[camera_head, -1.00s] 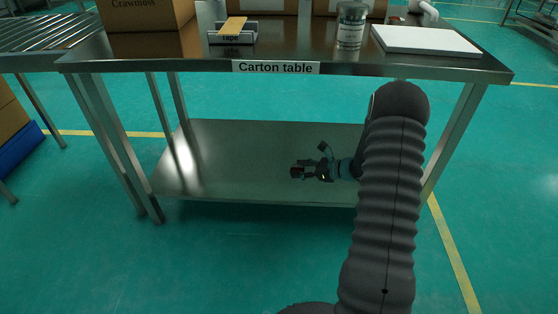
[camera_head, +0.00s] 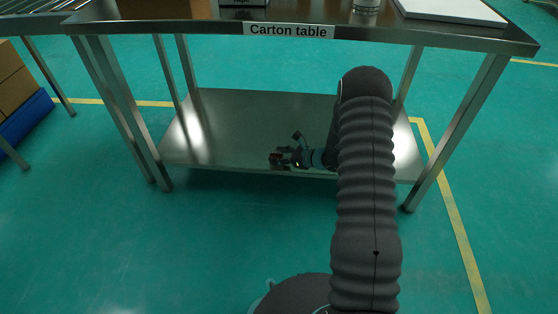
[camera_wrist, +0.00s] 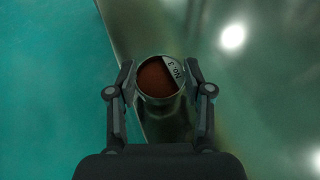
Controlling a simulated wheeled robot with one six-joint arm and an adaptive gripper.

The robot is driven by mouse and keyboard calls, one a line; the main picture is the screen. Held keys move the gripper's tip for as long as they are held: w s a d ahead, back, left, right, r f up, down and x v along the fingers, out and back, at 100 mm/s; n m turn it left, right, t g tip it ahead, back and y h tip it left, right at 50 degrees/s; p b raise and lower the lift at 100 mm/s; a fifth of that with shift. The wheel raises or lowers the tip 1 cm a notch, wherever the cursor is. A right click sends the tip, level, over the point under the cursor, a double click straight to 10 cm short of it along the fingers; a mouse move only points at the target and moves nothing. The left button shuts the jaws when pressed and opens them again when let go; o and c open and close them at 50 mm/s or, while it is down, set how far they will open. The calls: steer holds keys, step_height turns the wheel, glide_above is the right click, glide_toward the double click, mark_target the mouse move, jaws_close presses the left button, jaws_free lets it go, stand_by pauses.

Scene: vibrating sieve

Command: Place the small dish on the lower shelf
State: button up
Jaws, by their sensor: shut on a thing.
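The small dish (camera_wrist: 158,80) is a round metal dish with reddish-brown contents and a label reading "No. 3", seen in the wrist view. My gripper (camera_wrist: 160,88) is shut on it, one finger on each side. In the head view my gripper (camera_head: 283,158) is at the front edge of the lower shelf (camera_head: 225,130) of the carton table, with the dish a small dark reddish spot at its tip. In the wrist view the dish overlaps the shelf's edge. I cannot tell whether it touches the shelf.
The carton table's top (camera_head: 200,28) is above the shelf and carries a box (camera_head: 165,8), a jar (camera_head: 366,5) and a white slab (camera_head: 452,11). Metal legs (camera_head: 455,130) stand at the corners. The shelf's left and middle are bare.

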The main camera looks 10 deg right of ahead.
step_height(320, 180, down, 2)
steer(key=shift+f, duration=0.2)
steer(key=o, duration=1.4)
steer(key=shift+c, duration=0.2)
